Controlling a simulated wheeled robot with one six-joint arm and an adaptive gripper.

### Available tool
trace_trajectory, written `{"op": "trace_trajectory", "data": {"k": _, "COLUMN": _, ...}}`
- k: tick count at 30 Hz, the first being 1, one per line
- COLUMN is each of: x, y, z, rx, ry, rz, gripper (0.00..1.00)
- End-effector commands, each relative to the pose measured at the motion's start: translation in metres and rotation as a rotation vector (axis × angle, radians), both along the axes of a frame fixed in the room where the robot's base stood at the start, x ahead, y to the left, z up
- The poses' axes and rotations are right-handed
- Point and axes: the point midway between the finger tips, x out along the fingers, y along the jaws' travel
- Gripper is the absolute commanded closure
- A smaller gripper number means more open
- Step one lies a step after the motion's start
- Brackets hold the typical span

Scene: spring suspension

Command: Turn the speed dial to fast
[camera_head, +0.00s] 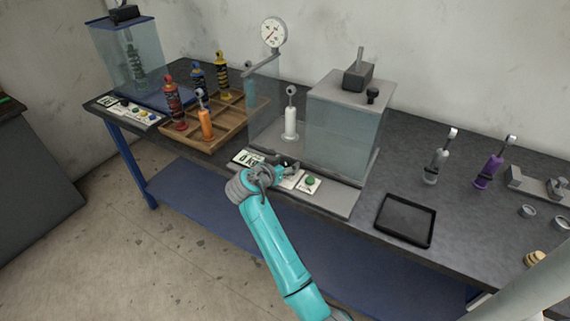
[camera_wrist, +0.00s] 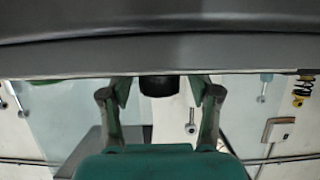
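My gripper (camera_head: 284,164) is over the control strip at the front of the clear-walled test machine (camera_head: 345,130). In the wrist view, a black round knob (camera_wrist: 158,87), which looks like the speed dial, sits between my two fingers (camera_wrist: 160,97). The fingers stand apart, with a visible gap on each side of the knob. In the head view, my gripper hides the dial, so its setting cannot be read. A display label (camera_head: 246,158) lies left of my gripper, and a green button (camera_head: 310,181) lies to its right.
A wooden tray (camera_head: 237,127) with several shock absorbers stands left of the machine. A round gauge (camera_head: 273,32) rises on a post behind it. A black tray (camera_head: 406,219) and two dampers are to the right. Another clear-walled machine (camera_head: 110,50) is at the far left.

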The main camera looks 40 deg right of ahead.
Motion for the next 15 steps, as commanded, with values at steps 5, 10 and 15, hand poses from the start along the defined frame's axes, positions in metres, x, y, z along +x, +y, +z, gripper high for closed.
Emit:
{"op": "trace_trajectory", "data": {"k": 5, "x": 0.000, "y": 0.000, "z": 0.000, "rx": 0.000, "ry": -0.001, "rz": 0.000, "gripper": 0.36}}
{"op": "trace_trajectory", "data": {"k": 10, "x": -0.001, "y": 0.004, "z": 0.002, "rx": 0.000, "ry": -0.001, "rz": 0.000, "gripper": 0.36}}
{"op": "trace_trajectory", "data": {"k": 15, "x": -0.008, "y": 0.025, "z": 0.011, "rx": 0.000, "ry": -0.002, "rz": 0.001, "gripper": 0.36}}
